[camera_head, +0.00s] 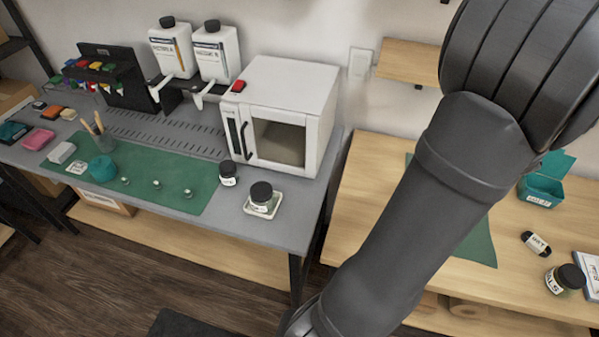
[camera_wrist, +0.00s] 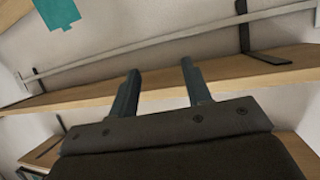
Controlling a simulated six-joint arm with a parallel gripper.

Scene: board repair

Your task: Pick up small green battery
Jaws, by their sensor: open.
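My gripper (camera_wrist: 160,72) shows in the wrist view with its two dark fingers apart and nothing between them. A wooden shelf (camera_wrist: 235,67) and pale wall lie beyond the fingertips. In the head view my arm crosses the right half and my gripper is out of sight. I cannot make out a small green battery in either view. My arm hides part of the right wooden table (camera_head: 357,200) and of the green mat (camera_head: 483,245) on it.
A teal box (camera_head: 541,190), a black labelled item (camera_head: 536,243) and a jar (camera_head: 565,279) are on the right table.

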